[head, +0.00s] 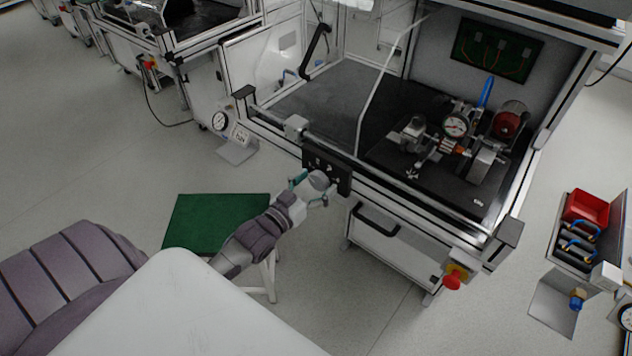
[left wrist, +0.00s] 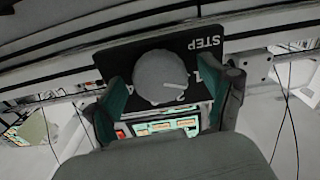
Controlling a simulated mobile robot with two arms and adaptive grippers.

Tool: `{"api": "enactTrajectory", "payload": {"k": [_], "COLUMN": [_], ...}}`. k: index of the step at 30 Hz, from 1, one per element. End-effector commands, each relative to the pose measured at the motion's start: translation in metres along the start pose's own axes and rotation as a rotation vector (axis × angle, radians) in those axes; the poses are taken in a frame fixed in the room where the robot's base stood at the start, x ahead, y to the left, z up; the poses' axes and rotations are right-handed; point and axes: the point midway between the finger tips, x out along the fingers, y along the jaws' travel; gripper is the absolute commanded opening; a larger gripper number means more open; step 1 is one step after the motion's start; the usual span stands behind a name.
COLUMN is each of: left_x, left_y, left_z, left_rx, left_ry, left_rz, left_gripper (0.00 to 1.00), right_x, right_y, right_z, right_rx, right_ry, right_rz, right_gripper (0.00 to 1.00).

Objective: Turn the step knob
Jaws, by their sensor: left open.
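The step knob (left wrist: 158,80) is a large grey round knob with a pale pointer line. It sits on a black panel (left wrist: 205,38) marked "STEP" with numbers beside the knob. In the head view the knob (head: 318,180) shows at the front of the black panel (head: 342,187) on the test bench. My left gripper (head: 309,188) is open at the knob. In the left wrist view its teal fingers (left wrist: 165,98) stand on either side of the knob; whether they touch it I cannot tell. My right gripper is not in view.
The bench (head: 400,215) holds a gauge (head: 456,125) and metal fittings. A green-topped stool (head: 215,222) stands below my left arm. A red emergency button (head: 452,283) is at the bench's front right corner. A red bin (head: 586,208) stands at right.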

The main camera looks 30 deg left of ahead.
Motion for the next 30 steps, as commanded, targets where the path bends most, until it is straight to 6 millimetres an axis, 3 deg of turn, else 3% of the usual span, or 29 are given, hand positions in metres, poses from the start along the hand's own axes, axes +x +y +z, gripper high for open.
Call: {"api": "enactTrajectory", "payload": {"k": [8,19,30], "left_x": [0.0014,0.0011,0.0012], "left_y": [0.0002,0.0001,0.0000], "left_z": [0.0001,0.0001,-0.0007], "left_rx": [0.000,0.000,0.073], "left_ry": [0.000,0.000,-0.001], "left_rz": [0.000,0.000,-0.001], "left_gripper": [0.82,0.22,0.22], "right_x": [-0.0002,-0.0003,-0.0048], "right_y": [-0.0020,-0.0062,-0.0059], "right_z": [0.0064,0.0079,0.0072], "right_rx": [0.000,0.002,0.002], "right_ry": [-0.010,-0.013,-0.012], "right_rz": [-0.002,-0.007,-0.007], "right_gripper": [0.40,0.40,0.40]}}
